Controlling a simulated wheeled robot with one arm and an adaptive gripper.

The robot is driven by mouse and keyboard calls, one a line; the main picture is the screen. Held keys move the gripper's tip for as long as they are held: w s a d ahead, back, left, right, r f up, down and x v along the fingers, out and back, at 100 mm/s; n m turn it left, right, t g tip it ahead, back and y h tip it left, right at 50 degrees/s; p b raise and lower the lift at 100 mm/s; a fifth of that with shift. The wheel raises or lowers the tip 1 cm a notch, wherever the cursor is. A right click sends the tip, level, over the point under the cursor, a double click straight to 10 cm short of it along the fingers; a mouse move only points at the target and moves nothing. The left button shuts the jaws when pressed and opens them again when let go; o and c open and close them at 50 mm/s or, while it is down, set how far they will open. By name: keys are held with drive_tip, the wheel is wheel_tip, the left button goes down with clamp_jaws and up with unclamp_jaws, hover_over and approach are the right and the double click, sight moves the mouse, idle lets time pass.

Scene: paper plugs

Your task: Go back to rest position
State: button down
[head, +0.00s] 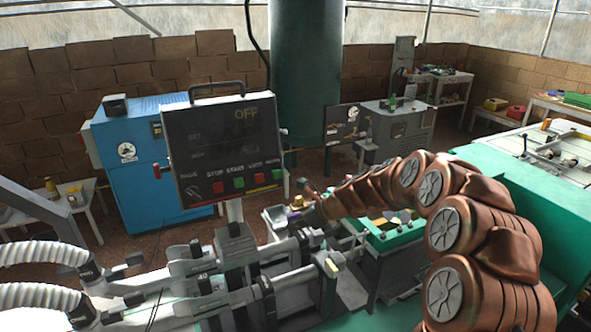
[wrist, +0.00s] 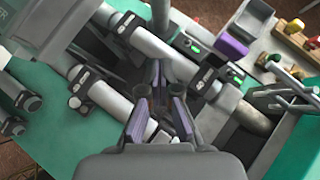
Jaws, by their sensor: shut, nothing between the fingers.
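My gripper (wrist: 158,98) is in the lower middle of the wrist view, with its purple-padded fingers shut and nothing between them. It hangs above the grey pipes and clamps of the machine (wrist: 150,45). In the head view my copper-coloured arm reaches in from the right, and its end is near the middle, beside the machine (head: 255,255). The fingertips are too small and too covered to make out there.
A control panel (head: 222,145) reading OFF stands above the machine. A green-rimmed tray (head: 395,240) lies behind my arm. A grey bin with a purple edge (wrist: 245,22) and a wooden rack with coloured plugs (wrist: 300,42) show at upper right in the wrist view.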

drive_tip(key=s+d+r+n+g+h, duration=0.1)
drive_tip(key=s+r+n+g, duration=0.15)
drive_tip(key=s+n, duration=0.6)
drive_tip(key=s+d+r+n+g+h, duration=0.1)
drive_tip(key=s+d+r+n, duration=0.2)
drive_tip(key=s, duration=1.1)
drive_tip(key=s+d+n+h, duration=0.2)
drive_tip(key=s+d+n, duration=0.2)
drive_tip(key=s, duration=0.4)
drive_tip(key=s+d+f+n+g+h+b, duration=0.1)
drive_tip(key=s+d+n+h, duration=0.1)
drive_tip(key=s+d, duration=0.4)
drive_tip(key=s+d+f+n+g+h+b, duration=0.1)
drive_tip(key=s+d+n, duration=0.4)
drive_tip(key=s, duration=0.7)
drive_tip(key=shift+d+n+h, duration=0.15)
drive_tip(key=shift+n+h, duration=0.2)
drive_tip(key=shift+h, duration=0.35)
